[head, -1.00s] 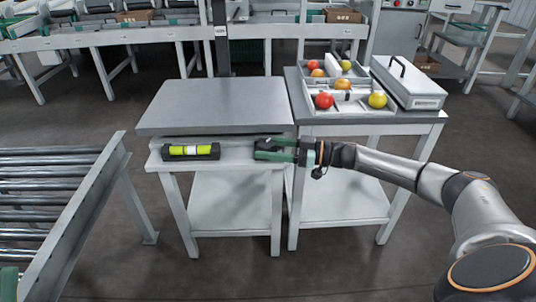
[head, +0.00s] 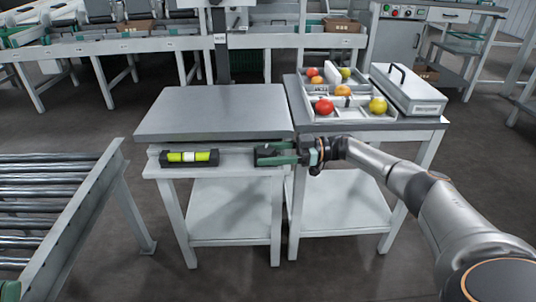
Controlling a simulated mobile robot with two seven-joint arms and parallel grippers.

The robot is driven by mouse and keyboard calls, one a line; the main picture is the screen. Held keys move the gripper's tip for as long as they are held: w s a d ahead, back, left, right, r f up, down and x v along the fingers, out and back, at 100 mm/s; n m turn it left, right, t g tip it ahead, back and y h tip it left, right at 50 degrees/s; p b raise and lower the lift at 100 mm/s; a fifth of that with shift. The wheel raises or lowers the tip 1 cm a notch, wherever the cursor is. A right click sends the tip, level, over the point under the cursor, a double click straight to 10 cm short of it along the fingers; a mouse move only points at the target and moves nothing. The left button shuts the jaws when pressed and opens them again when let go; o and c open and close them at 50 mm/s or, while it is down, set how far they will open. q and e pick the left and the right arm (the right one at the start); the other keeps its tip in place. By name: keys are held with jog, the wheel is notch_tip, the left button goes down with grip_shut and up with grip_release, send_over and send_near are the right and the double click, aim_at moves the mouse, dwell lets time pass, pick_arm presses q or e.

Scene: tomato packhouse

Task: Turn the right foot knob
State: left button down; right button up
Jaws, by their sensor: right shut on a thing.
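My right gripper (head: 287,154) reaches in from the right at the front right corner of the left table (head: 214,112). Its green fingers are shut on a small dark part there, at the right end of the table's front ledge. I take this to be the right foot knob, but the fingers hide most of it. A spirit level with a yellow-green vial (head: 189,157) in a black body lies on the left part of the ledge. I cannot make out the bubble clearly. My left gripper is not clearly in view.
The right table (head: 408,123) holds a white divided tray (head: 354,117) with several red, orange and yellow tomatoes, and a grey case (head: 409,89) with a handle. A roller conveyor (head: 78,237) stands at the left. Open floor lies in front of the tables.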

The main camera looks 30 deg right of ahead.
jog(key=shift+a+r, duration=0.1)
jog(key=shift+a, duration=0.05)
jog(key=o, duration=1.4)
jog(key=shift+c, duration=0.2)
jog(key=v, duration=0.7)
jog(key=shift+d, duration=0.25)
jog(key=shift+s, duration=0.1)
